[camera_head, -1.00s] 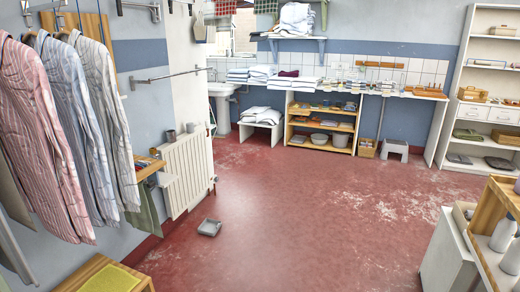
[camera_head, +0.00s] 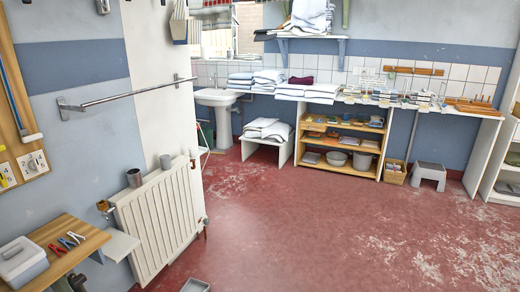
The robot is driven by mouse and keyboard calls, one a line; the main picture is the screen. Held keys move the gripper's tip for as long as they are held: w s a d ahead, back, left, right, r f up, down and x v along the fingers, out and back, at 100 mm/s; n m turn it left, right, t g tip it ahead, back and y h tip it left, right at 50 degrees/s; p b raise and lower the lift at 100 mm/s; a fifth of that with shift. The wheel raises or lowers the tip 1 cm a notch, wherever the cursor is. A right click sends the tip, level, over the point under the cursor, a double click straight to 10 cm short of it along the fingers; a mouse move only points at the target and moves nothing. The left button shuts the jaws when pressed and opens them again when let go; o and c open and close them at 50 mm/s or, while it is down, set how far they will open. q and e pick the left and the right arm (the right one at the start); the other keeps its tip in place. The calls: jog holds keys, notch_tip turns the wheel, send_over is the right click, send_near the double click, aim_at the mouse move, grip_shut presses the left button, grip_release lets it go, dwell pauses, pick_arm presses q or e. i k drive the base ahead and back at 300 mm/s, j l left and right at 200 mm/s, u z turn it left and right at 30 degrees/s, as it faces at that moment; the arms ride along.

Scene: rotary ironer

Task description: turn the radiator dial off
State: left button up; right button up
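The white ribbed radiator (camera_head: 158,228) stands against the left wall. A small brass-coloured fitting (camera_head: 104,206) sits at its upper left corner, beside the wooden shelf. A small light fitting (camera_head: 193,158) shows at its upper right corner, and another small fitting (camera_head: 205,222) shows low on its right side. They are too small to tell which is the dial or how it is set. Neither of my grippers is in view.
A wooden shelf (camera_head: 85,243) with pegs and a white box (camera_head: 20,262) juts out left of the radiator. A metal cup (camera_head: 134,178) stands at the radiator's top. A grey tray (camera_head: 195,286) lies on the floor near it. The red floor (camera_head: 290,235) to the right is clear.

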aim_at(192, 151)
jog(key=i+l+u, duration=0.1)
jog(key=i+u, duration=0.2)
jog(key=i, duration=0.2)
jog(key=i+l+u, duration=0.3)
jog(key=i, duration=0.2)
jog(key=i+l+u, duration=0.25)
jog(key=i, duration=0.2)
jog(key=i+l+u, duration=0.1)
jog(key=i, duration=0.35)
jog(key=i+l, duration=0.35)
jog(key=i, duration=0.15)
jog(key=i+l+u, duration=0.15)
jog(key=i, duration=0.3)
jog(key=l, duration=0.1)
